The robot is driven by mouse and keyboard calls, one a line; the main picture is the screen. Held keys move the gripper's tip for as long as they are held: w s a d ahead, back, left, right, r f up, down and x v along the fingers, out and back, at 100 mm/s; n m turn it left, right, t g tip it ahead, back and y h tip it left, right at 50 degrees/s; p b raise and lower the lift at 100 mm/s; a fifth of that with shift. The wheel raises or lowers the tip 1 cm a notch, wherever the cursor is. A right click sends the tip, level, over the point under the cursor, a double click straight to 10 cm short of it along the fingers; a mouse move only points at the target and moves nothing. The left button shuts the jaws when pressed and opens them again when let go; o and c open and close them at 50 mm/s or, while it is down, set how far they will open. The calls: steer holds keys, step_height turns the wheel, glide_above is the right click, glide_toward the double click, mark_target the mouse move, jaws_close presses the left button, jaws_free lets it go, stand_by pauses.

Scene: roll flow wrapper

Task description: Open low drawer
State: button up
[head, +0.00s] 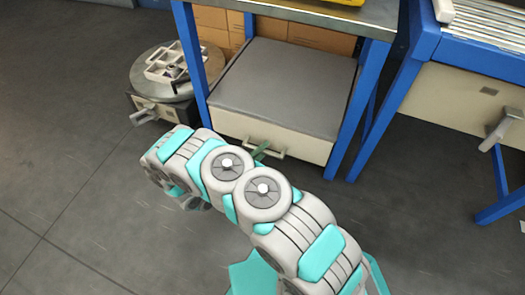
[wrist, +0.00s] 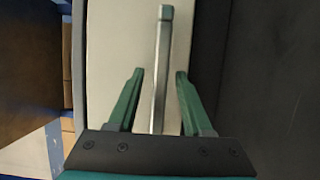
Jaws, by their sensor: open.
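The low drawer (head: 227,124) has a cream front and sits under a grey top between blue table legs. Its front looks flush with the box, with no gap visible. The metal bar handle (head: 277,154) is on the front, partly hidden by my arm. In the wrist view, the handle (wrist: 161,50) runs between the two green fingers of my gripper (wrist: 160,74), with a gap on each side. My gripper is open, its fingers around the handle and not closed on it. In the head view, only a green finger shows at the handle; my arm hides the rest.
Blue table legs (head: 350,125) flank the drawer. A round grey turntable (head: 150,75) with a white part on it stands at the left. A second blue-framed table (head: 407,75) with another cream drawer (head: 445,97) is at the right. The floor (head: 80,190) at left front is clear.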

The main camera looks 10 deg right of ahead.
jaws_close()
stand_by(1.3)
